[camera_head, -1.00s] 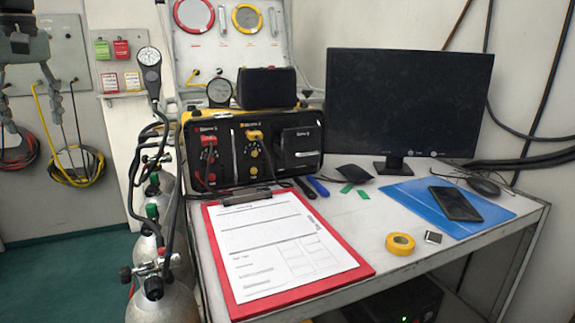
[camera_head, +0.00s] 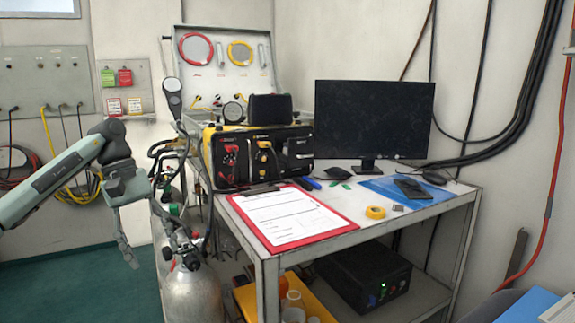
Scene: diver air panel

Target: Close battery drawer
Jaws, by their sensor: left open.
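The yellow and black air panel case (camera_head: 255,155) stands at the back left of the metal table. The battery drawer (camera_head: 299,148) appears to be the black block at the right of its front face, next to red and yellow fittings. It seems to stand out slightly, but how far is too small to tell. My left gripper (camera_head: 127,256) hangs open and empty, pointing down, left of the gas cylinders. It is well apart from the case, to its left and lower. My right gripper is not in view.
A red clipboard (camera_head: 330,235) lies in front of the case. A monitor (camera_head: 372,120), yellow tape roll (camera_head: 375,212) and blue mat (camera_head: 372,183) are to the right. Gas cylinders (camera_head: 192,293) with hoses stand between my left gripper and the table. The green floor (camera_head: 80,280) at left is clear.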

